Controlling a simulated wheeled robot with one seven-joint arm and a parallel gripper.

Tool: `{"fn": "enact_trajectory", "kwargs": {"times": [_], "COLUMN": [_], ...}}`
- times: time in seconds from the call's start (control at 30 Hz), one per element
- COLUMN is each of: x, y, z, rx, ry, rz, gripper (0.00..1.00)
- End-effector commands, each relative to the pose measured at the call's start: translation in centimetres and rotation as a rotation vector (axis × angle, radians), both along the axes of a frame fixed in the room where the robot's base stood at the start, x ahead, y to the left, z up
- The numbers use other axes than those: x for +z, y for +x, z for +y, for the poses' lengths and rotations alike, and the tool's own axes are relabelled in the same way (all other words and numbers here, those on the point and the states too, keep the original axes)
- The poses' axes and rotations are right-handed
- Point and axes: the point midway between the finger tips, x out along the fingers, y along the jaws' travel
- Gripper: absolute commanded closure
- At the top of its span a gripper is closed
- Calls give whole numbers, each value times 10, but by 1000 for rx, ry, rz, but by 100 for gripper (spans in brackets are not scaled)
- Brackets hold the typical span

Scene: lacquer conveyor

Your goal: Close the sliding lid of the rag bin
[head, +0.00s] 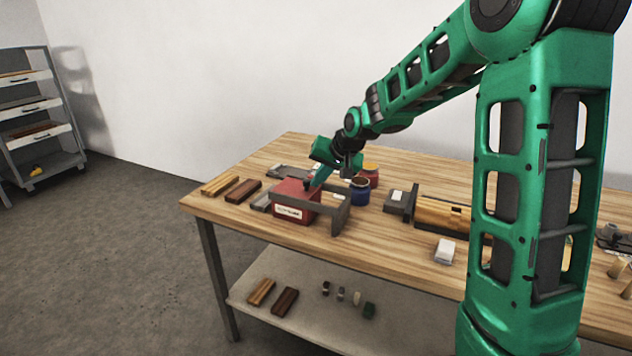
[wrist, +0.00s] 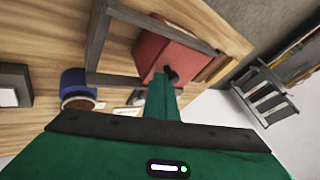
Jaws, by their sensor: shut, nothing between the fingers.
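The rag bin (head: 295,212) is a red box with a white label on its front, near the left end of the wooden table. A grey frame (head: 341,213) reaches out from its right side; it also shows in the wrist view (wrist: 97,38). The bin's red top (wrist: 165,50) looks covered in the wrist view, with a small dark knob (wrist: 171,74) on it. I cannot tell exactly how far the lid lies along the frame. My gripper (head: 312,186) is shut and empty, its fingertips (wrist: 166,80) at or just beside the knob. Whether they touch is unclear.
A blue can (head: 360,193) and a red can (head: 371,173) stand close behind the frame. Wooden blocks (head: 242,190) lie left of the bin. A grey block (head: 397,200) and a wooden piece (head: 437,214) lie to the right.

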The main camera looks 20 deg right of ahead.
Motion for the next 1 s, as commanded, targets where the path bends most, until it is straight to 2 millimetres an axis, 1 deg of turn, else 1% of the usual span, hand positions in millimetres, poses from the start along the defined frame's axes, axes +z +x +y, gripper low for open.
{"fn": "enact_trajectory", "kwargs": {"times": [0.03,0.07,0.17,0.3,0.5,0.7,0.83,1.0], "x": [2,2,2,3,39,65,75,80], "y": [2,1,-4,-16,-40,-59,-66,-71], "z": [4,2,-9,-30,-35,-39,-41,-41], "rx": [10,10,7,4,8,12,12,13], "ry": [5,5,4,0,-1,-1,-1,-1], "rz": [-9,-9,-8,-4,-6,-3,-1,1], "gripper": [100,100,100,100,100,100,100,100]}}
